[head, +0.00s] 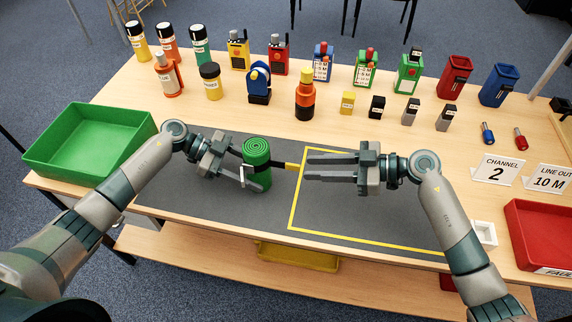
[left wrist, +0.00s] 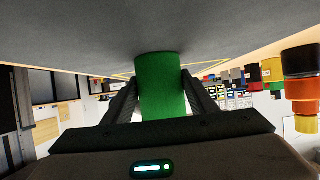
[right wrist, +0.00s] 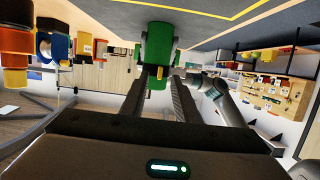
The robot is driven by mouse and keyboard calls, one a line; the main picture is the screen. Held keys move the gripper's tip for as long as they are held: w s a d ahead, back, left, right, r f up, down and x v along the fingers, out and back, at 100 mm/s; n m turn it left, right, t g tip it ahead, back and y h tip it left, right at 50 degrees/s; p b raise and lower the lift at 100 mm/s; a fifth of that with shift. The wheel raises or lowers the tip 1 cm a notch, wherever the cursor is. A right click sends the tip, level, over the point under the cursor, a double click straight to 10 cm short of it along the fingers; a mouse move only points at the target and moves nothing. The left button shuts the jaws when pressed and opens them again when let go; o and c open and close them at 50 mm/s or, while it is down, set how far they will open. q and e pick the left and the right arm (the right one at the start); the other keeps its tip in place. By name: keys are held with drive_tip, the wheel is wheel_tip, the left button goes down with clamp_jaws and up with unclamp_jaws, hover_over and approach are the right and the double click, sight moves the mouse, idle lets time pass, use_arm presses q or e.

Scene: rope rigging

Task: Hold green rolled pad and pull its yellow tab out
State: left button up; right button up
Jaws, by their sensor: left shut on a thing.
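The green rolled pad (head: 257,160) stands upright on the grey mat, a dark strap around it. My left gripper (head: 246,170) is shut on it from the left; the left wrist view shows the pad (left wrist: 160,84) between both fingers. The yellow tab (head: 291,166) sticks out to the right of the pad on the strap. My right gripper (head: 304,168) points left at the tab, its fingers apart on either side of the tab's line. In the right wrist view the tab (right wrist: 158,82) shows between the fingers, with no finger clearly touching it.
The grey mat (head: 210,195) has a yellow-outlined area (head: 370,215) under my right gripper. A green tray (head: 90,140) stands at left, a red tray (head: 540,235) at right. Bottles, radios and small blocks line the back. The mat's front is clear.

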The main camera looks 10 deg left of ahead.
drive_tip(key=shift+v, duration=1.1)
use_arm(q)
drive_tip(key=o, duration=1.3)
drive_tip(key=shift+c, duration=0.2)
drive_tip(key=shift+a, duration=0.1)
drive_tip(key=shift+p+v, duration=0.4)
drive_tip(key=shift+v, duration=1.05)
drive_tip(key=shift+p+v, duration=0.5)
drive_tip(key=shift+v, duration=2.5)
use_arm(e)
drive_tip(key=shift+r, duration=0.85)
